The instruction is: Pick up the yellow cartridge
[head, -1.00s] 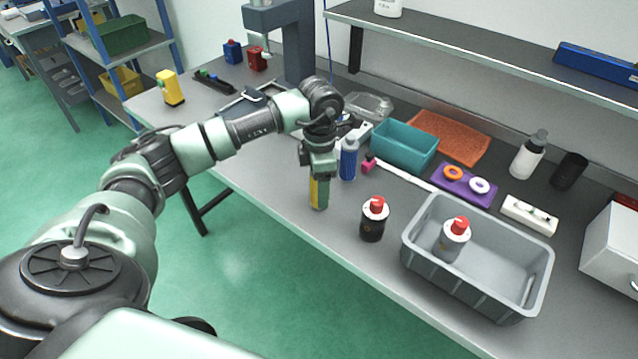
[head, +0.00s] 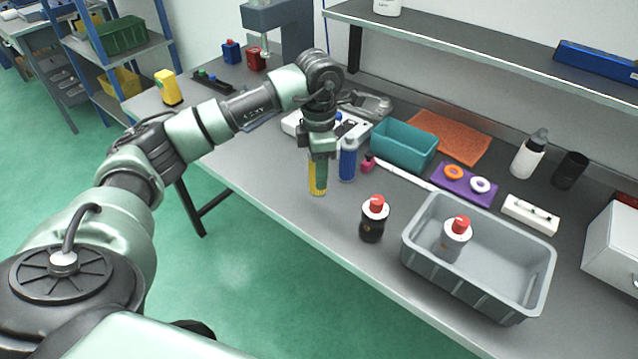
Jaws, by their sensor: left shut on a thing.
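The yellow cartridge (head: 317,190) is upright in the head view, near the front edge of the grey workbench (head: 270,205). My left gripper (head: 319,172) points down from above and is shut on it. The green fingers cover much of the cartridge's upper part. The cartridge's lower end appears to be a little above the bench top. My right gripper is not in view.
A blue bottle (head: 347,160) stands close to the right of the cartridge. A dark bottle with a red cap (head: 374,219) stands further right, beside a grey bin (head: 479,275) holding a similar bottle (head: 454,238). A teal bin (head: 405,148) is behind. Another yellow object (head: 168,88) stands far left.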

